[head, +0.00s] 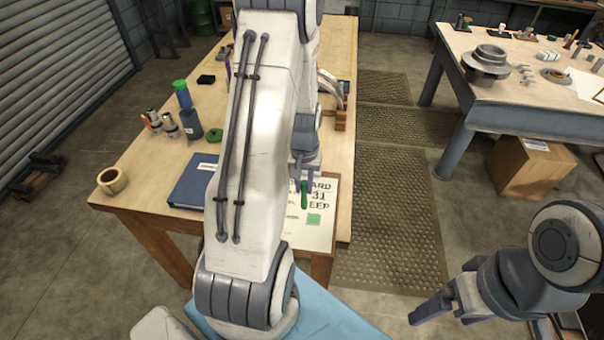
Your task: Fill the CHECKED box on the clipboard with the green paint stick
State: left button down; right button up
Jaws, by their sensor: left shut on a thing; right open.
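The clipboard (326,240) lies at the near right end of the wooden workbench, partly hidden behind my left arm. Its white sheet shows partial lettering and a green patch (314,218) near its lower right. My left gripper (304,186) points down over the sheet and is shut on the green paint stick (304,196). The stick is roughly upright, just above the green patch in the picture; I cannot tell whether its tip touches the sheet. My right gripper (436,312) is open and empty, low at the right, away from the bench.
A second table (520,110) with metal parts is at the upper right. Matted floor lies between.

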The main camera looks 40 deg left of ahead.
pick_arm(q)
jog(key=shift+r+p, duration=1)
jog(key=shift+r, duration=0.6)
jog(key=shift+s+f, duration=0.1)
